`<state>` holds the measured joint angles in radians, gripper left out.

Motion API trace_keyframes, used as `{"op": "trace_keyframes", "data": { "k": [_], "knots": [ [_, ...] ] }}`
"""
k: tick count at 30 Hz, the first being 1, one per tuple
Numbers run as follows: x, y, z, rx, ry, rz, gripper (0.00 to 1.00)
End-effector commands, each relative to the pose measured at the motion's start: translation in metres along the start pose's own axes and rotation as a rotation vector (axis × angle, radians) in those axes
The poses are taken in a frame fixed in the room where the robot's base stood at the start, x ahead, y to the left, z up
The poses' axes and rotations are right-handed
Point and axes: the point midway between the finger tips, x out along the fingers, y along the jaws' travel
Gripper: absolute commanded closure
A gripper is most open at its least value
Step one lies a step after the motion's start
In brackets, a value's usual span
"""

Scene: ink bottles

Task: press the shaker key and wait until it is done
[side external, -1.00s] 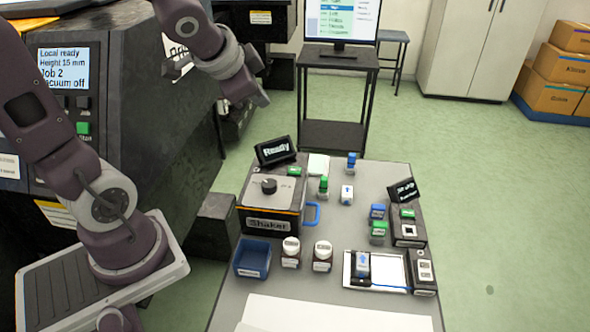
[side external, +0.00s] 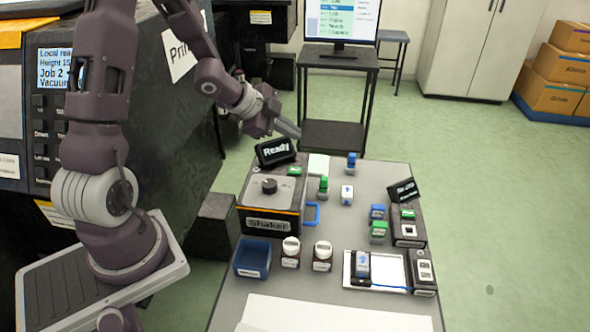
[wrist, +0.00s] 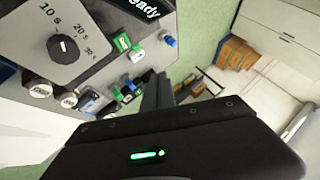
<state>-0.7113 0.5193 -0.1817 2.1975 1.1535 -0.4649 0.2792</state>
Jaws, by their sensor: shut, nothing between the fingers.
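The shaker (side external: 258,222) is a dark box with a light top at the left of the grey table. Its screen (side external: 276,151) reads "Ready". A green key (side external: 294,171) sits on its top near the screen; it also shows in the wrist view (wrist: 121,42). A black knob (side external: 269,186) is on the top; in the wrist view the knob (wrist: 62,48) has 10 s, 20 s and 30 s marks. My gripper (side external: 297,133) is shut and empty, above and behind the screen, apart from the key.
A blue bin (side external: 252,258) and two white-capped bottles (side external: 291,252) are in front. The raised screen stands close to my gripper.

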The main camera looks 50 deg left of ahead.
Motion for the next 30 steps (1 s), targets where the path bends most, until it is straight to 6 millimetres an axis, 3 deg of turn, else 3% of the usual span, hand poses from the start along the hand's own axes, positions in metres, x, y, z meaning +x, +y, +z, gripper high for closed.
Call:
{"op": "trace_keyframes", "data": {
  "k": [15,30],
  "knots": [
    [0.049,0.036,0.036,-0.001,-0.003,0.001,1.0],
    [0.056,0.041,0.042,0.002,-0.004,-0.002,1.0]
  ]
}}
